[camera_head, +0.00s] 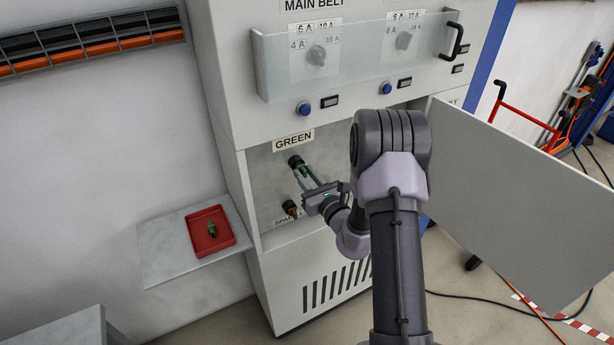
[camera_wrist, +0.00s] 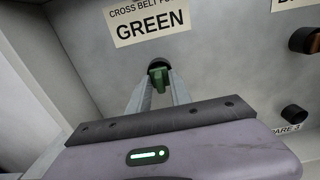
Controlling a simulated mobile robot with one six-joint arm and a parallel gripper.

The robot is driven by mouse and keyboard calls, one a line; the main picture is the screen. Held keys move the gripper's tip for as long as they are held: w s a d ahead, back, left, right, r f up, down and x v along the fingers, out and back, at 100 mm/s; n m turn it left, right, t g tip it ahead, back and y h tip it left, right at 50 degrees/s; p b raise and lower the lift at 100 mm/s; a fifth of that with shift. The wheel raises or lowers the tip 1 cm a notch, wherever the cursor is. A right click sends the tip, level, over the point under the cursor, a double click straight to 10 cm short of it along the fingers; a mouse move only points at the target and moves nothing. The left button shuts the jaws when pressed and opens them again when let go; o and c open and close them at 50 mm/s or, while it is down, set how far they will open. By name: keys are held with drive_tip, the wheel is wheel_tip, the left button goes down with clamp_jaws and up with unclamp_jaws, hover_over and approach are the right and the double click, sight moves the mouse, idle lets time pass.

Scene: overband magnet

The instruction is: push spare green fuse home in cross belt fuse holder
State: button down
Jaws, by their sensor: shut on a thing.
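My gripper (camera_head: 305,174) reaches into the open cabinet bay below the GREEN label. Its two fingers are shut on a green fuse (camera_wrist: 159,78), which shows between the fingertips in the wrist view. The black cross belt fuse holder (camera_head: 294,160) is on the bay's back wall, straight ahead of the fingertips. In the wrist view the holder (camera_wrist: 160,63) shows as a dark round mouth just beyond the fuse. The fuse's far end is at or in the holder; how deep it sits I cannot tell.
A red tray (camera_head: 229,241) with another green fuse (camera_head: 211,229) in it lies on the side shelf (camera_head: 165,264). The open cabinet door (camera_head: 520,200) stands to the right of my arm.

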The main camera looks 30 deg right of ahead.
drive_tip(key=shift+w, duration=0.35)
drive_tip(key=c, duration=1.1)
unclamp_jaws()
drive_tip(key=s+b, duration=0.2)
drive_tip(key=s, duration=1.5)
drive_tip(key=shift+s+d, duration=0.25)
drive_tip(key=shift+d, duration=0.05)
